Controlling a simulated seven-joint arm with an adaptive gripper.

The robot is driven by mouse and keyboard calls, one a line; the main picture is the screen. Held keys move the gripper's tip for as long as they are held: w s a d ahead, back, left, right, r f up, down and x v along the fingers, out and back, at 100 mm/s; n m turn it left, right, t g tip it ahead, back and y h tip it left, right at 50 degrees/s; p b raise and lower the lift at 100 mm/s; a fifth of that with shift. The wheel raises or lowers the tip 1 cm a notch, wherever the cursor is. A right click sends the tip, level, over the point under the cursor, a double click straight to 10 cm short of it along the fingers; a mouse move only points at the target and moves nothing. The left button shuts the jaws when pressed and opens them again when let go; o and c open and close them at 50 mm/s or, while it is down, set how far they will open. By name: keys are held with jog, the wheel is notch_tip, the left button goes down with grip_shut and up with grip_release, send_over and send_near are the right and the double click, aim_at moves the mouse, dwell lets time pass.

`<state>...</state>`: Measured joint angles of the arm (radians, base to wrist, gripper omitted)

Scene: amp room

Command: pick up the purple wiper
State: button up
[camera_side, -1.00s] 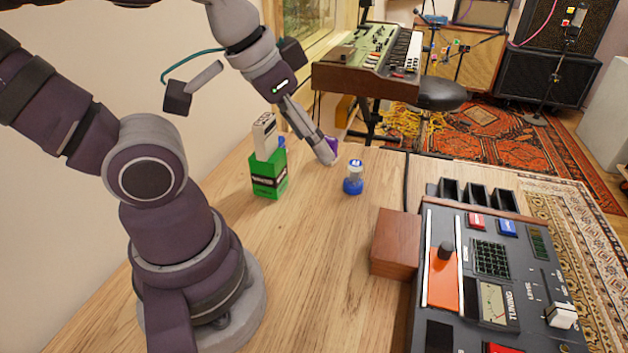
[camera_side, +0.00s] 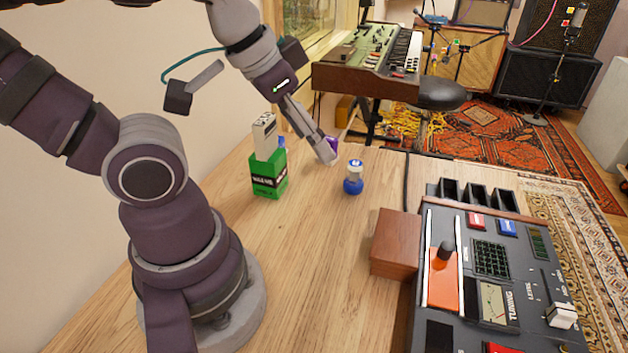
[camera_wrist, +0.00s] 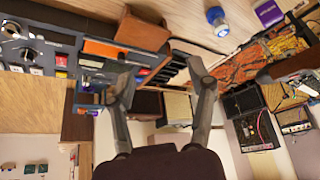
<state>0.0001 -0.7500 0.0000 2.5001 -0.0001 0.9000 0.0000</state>
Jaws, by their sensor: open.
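The purple wiper (camera_side: 333,144) shows only in part behind my fingertips in the side view. In the wrist view, a purple piece with pale lettering (camera_wrist: 269,12), likely the wiper, is at the top right edge, partly cut off. It lies outside the space between my fingers there. My gripper (camera_side: 326,158) points down close to the table beside the wiper; I cannot tell whether they touch. In the wrist view my gripper (camera_wrist: 160,76) is open, with its fingers apart and nothing held between them.
A blue-and-white bottle (camera_side: 354,178) stands just right of my gripper. A green box (camera_side: 269,176) with items in it stands to the left. A wooden block (camera_side: 396,243) and a large control console (camera_side: 470,265) fill the right side. The front middle of the table is clear.

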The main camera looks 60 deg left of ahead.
jog(key=o, duration=0.4)
jog(key=n+g+y, duration=0.3)
jog(key=n+y, duration=0.1)
jog(key=n, duration=0.3)
send_over(328, 140)
jog(key=s+d, duration=0.2)
notch_tip(328, 140, down, 11)
jog(key=x, duration=0.9)
jog(key=shift+w+d+f, duration=0.1)
jog(key=shift+w+f, duration=0.15)
jog(key=shift+w, duration=0.05)
